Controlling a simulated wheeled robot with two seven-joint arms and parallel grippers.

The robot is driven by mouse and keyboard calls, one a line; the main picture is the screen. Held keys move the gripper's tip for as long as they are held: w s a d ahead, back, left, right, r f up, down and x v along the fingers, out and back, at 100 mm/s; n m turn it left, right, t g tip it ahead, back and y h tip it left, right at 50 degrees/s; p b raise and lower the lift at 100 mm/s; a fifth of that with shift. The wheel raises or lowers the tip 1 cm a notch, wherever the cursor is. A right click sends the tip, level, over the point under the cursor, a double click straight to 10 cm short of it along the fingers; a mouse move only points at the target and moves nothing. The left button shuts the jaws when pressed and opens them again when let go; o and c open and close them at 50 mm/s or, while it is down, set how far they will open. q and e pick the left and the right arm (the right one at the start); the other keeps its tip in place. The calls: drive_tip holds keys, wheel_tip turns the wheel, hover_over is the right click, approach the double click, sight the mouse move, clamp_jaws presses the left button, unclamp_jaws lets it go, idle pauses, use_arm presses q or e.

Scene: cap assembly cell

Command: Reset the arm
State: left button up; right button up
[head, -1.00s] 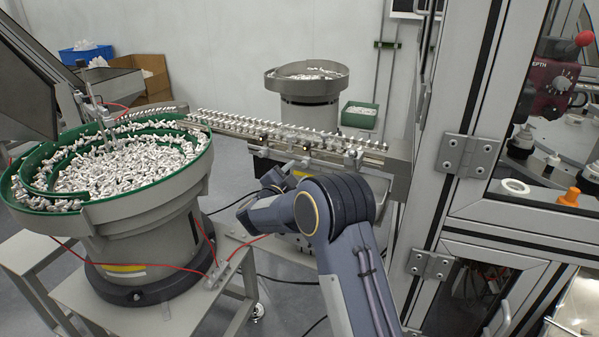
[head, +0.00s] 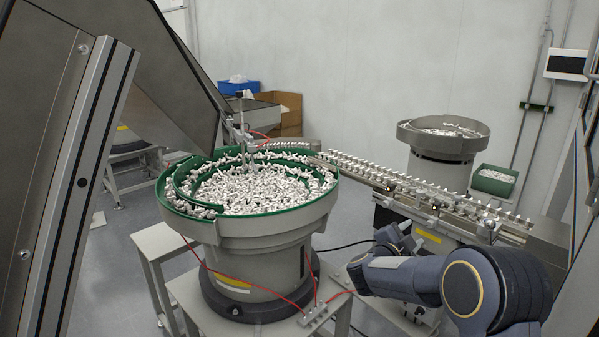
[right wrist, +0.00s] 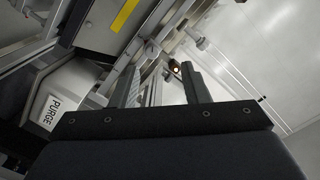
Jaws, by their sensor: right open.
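My right arm (head: 490,285) comes in at the lower right of the head view, bent beside the conveyor rail. In the right wrist view, the two fingers of my right gripper (right wrist: 160,72) stand apart with nothing between them. Metal machine parts and a rail show beyond them. In the head view the gripper is small and dark in front of the rail, and its fingers are hard to make out. My left gripper is in neither view.
A bowl feeder (head: 270,228) full of white parts stands at the centre. A feed rail (head: 410,192) lined with parts runs right from it. A second feeder (head: 440,142) and a green bin (head: 494,181) stand behind. A grey machine frame (head: 75,185) fills the left side.

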drive_tip(key=s+a+r+n+t+y, duration=0.1)
drive_tip(key=s+a+r+n+y, duration=0.2)
drive_tip(key=s+a+n+y, duration=0.25)
drive_tip(key=s+a+r+n+t+y, duration=0.2)
drive_tip(key=s+r+n+y, duration=0.2)
drive_tip(key=s+y, duration=0.35)
drive_tip(key=s+a+f+n+g+y, duration=0.1)
drive_tip(key=s+a+f+n+g, duration=0.1)
drive_tip(key=s, duration=0.7)
drive_tip(key=s+a+f+n+g+y, duration=0.1)
drive_tip(key=s+a+f+n+g, duration=0.1)
drive_tip(key=s+f, duration=0.4)
drive_tip(key=s+a+f+n+g+y, duration=0.2)
drive_tip(key=s+f+n+g, duration=0.1)
drive_tip(key=s, duration=1)
drive_tip(key=shift+s+a+f+n+g, duration=0.2)
drive_tip(key=shift+a+f+n+g, duration=0.2)
drive_tip(key=shift+g, duration=0.5)
